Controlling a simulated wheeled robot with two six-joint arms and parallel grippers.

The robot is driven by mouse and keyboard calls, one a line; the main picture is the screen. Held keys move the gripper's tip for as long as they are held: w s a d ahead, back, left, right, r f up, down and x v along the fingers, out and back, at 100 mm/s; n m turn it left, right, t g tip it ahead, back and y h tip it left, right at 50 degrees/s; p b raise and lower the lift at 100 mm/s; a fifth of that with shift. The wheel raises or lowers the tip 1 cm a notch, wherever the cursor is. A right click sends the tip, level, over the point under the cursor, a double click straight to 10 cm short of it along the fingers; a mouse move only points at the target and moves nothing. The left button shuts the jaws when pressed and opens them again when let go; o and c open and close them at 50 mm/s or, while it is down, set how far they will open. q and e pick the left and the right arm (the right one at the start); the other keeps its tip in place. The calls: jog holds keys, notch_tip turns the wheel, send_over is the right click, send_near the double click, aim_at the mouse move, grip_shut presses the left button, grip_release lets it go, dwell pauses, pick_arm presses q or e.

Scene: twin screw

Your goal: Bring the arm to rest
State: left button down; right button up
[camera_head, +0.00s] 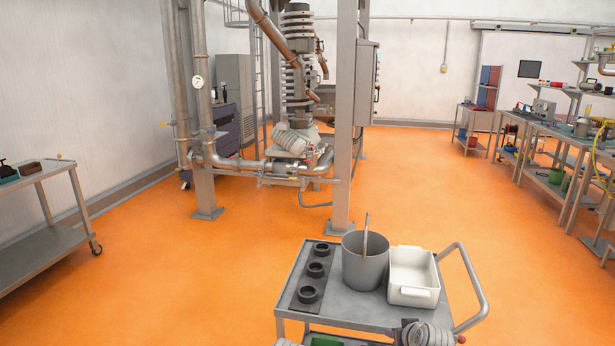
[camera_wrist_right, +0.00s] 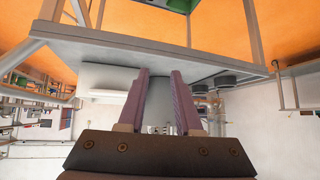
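My right gripper (camera_wrist_right: 160,100) shows in the right wrist view, its two purple fingers apart with nothing between them. The grey bucket shows behind the gap. That view is upside down. In the head view, part of what looks like my right arm shows at the bottom edge, in front of the cart, with its fingers not visible. My left gripper is not seen.
A grey cart (camera_head: 335,312) holds a grey bucket (camera_head: 365,268) with a rod standing in it, a white bin (camera_head: 414,272) and several black rings (camera_head: 314,270). A side table (camera_head: 42,240) stands left, workbenches (camera_head: 560,140) right. Orange floor (camera_head: 450,180) is free beyond the cart.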

jog(key=s+a+f+n+g+h+p, duration=0.1)
jog(key=s+a+g+p, duration=0.4)
jog(key=s+a, duration=1.2)
jog(key=s+n+g+h, duration=0.1)
jog(key=s+n+g, duration=0.1)
jog(key=g, duration=0.2)
jog(key=shift+s+a+n+g, duration=0.15)
jog(key=shift+a+n+g, duration=0.15)
